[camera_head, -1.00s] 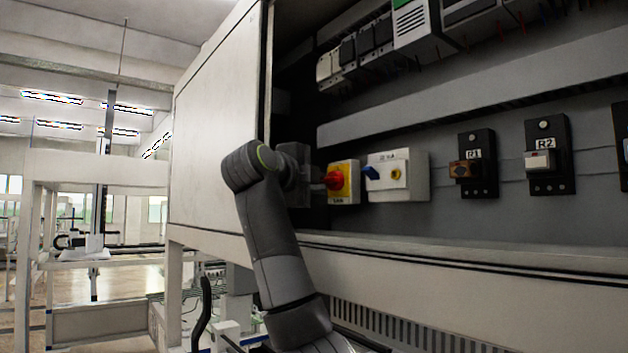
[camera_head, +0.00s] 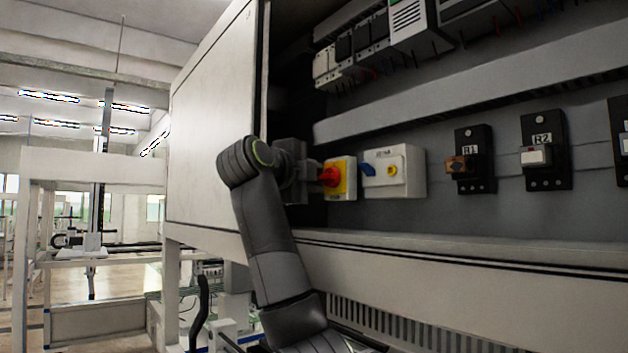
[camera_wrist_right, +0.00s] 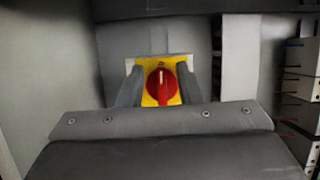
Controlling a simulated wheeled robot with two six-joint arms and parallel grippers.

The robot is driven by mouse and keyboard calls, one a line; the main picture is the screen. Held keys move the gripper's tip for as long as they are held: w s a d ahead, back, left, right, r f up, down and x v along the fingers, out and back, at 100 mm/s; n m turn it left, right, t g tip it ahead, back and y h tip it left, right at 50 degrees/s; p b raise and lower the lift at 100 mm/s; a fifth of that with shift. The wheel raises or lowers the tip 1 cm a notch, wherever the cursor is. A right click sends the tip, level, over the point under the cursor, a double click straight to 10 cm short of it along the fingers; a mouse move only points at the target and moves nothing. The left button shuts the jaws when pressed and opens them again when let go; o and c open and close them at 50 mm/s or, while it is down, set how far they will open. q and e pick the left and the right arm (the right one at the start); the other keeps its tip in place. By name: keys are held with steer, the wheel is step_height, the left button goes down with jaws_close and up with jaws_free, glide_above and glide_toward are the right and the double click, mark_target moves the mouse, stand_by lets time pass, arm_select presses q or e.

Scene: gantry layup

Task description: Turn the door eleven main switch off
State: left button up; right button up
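The main switch is a red rotary knob (camera_head: 328,176) on a yellow plate (camera_head: 351,178) inside the open cabinet. In the right wrist view the red knob (camera_wrist_right: 161,86) is face-on, its grip close to upright with a white mark near the top. My right gripper (camera_head: 312,174) is at the left of the knob in the head view. In the right wrist view its two fingers (camera_wrist_right: 159,87) stand apart, one on each side of the knob, with gaps showing. Whether the fingertips reach past the knob's face I cannot tell. My left gripper is not in view.
A white box with a blue knob (camera_head: 405,172) sits right beside the switch. Black modules R1 (camera_head: 474,160) and R2 (camera_head: 546,150) are farther right. The cabinet door (camera_head: 212,130) is close on the left, and the cabinet's lower ledge (camera_head: 450,255) runs beneath.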

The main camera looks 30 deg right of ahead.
steer(key=b+v, duration=0.6)
steer(key=v, duration=1)
steer(key=shift+s+a, duration=0.15)
steer(key=shift+a, duration=0.25)
